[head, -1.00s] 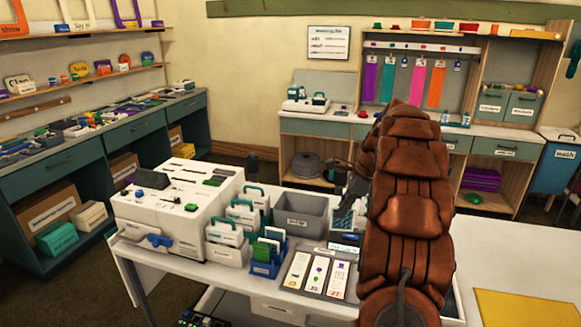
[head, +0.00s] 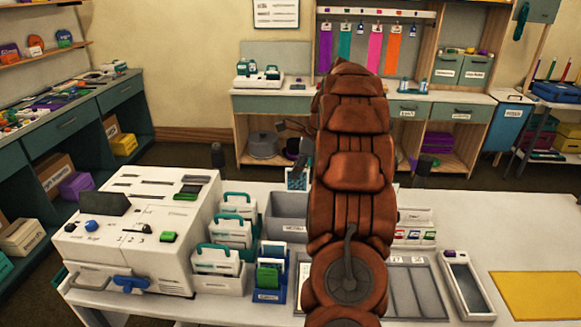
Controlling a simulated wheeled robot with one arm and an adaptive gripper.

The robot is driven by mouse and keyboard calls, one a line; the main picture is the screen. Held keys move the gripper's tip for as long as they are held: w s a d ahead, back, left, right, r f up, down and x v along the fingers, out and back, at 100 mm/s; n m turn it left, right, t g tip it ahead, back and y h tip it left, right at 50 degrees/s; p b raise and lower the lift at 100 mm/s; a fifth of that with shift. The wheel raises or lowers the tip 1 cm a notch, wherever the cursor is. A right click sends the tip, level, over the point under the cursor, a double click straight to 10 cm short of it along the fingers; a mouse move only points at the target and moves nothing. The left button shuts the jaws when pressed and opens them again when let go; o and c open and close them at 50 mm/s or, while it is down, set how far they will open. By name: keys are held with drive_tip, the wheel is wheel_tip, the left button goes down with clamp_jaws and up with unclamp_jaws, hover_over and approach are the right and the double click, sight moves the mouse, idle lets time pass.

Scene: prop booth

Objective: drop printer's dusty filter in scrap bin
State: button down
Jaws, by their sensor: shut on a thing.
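The white printer (head: 130,240) stands on the left of the near table, with slots and coloured buttons on top. My gripper (head: 297,163) is partly hidden behind my brown arm, left of the arm's middle. It is shut on a small teal-framed filter (head: 296,179) with a dark grid face, only part of which shows. The filter hangs upright just beyond the grey bin (head: 287,228), near its back right edge in the picture; whether it is over the bin I cannot tell. The bin's label is too blurred to read, and my arm hides its right side.
A grey divided tray (head: 408,290), a narrow tray (head: 465,285) and a yellow mat (head: 540,294) lie right. A blue bin (head: 509,122) stands at the back right.

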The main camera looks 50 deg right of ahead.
sight(296, 182)
drive_tip(key=shift+f+b, duration=1.8)
drive_tip(key=shift+f, duration=2.6)
drive_tip(key=c, duration=1.1)
unclamp_jaws()
drive_tip(key=shift+s, duration=0.1)
drive_tip(key=shift+c, duration=0.2)
drive_tip(key=shift+r, duration=0.1)
drive_tip(key=v, duration=1.1)
drive_tip(key=shift+r, duration=0.4)
drive_tip(key=shift+s+d, duration=0.1)
